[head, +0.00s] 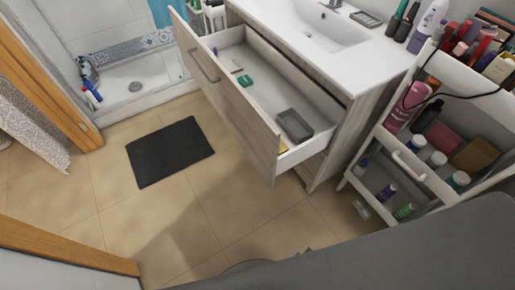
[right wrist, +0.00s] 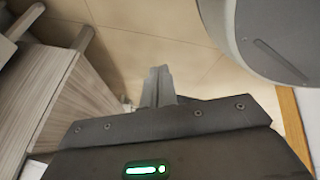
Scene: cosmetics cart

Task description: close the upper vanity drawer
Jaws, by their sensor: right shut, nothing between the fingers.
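The upper vanity drawer (head: 228,107) is pulled well out of the white-topped vanity in the head view. Its wood-grain front carries a long grey handle (head: 204,66). Inside lie a grey tray (head: 295,125), a small green item (head: 245,81) and other small things. My right gripper (right wrist: 158,85) is shut and empty in the right wrist view, with bare floor behind its fingers. A wood-grain panel (right wrist: 85,100) stands to its left, apart from the fingertips; I cannot tell which part of the furniture it is. My left gripper is in neither view.
A white cart (head: 420,165) full of bottles stands right of the vanity. A sink (head: 322,25) is set in the vanity top. A dark mat (head: 169,151) lies on the tiled floor left of the drawer. Open floor (head: 190,225) lies in front. A wooden door edge (head: 65,245) is at lower left.

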